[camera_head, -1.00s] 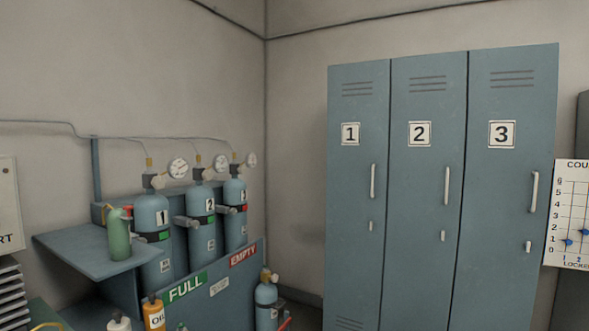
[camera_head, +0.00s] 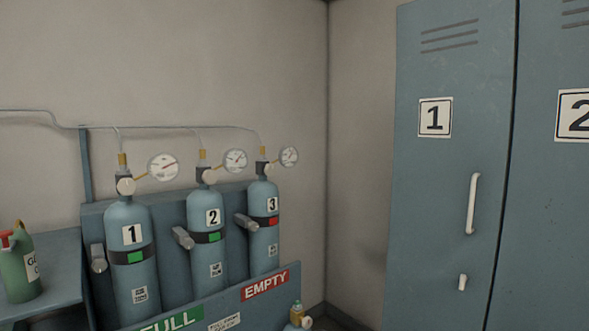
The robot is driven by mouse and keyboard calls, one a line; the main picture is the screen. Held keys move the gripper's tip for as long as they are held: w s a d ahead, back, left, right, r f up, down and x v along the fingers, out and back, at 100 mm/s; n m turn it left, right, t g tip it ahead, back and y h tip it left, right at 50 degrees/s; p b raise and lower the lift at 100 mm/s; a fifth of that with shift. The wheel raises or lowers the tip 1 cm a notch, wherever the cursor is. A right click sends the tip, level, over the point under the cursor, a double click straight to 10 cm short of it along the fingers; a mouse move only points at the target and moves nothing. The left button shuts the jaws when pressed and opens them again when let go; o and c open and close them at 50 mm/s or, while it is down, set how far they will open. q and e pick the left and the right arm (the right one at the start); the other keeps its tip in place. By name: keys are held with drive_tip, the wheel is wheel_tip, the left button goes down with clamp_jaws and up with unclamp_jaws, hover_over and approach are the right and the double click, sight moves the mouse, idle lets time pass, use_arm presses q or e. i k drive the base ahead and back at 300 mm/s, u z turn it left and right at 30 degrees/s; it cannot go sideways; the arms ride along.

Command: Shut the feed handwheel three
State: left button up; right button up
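Feed cylinder three (camera_head: 263,228) is the rightmost of three blue cylinders in the rack, with a red tag on its dark band. Whether the wheel is open or shut cannot be told. Neither of my grippers is in view.
A blue rack front carries a green FULL sign (camera_head: 172,322) and a red EMPTY sign (camera_head: 264,285). A green can (camera_head: 22,270) stands on a shelf at left. A small cylinder (camera_head: 297,320) is at bottom. Locker one (camera_head: 440,200) stands at right, its door shut.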

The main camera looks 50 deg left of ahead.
sight(271, 169)
drive_tip(key=u, duration=0.35)
drive_tip(key=i, duration=1.05)
drive_tip(key=u, duration=0.7)
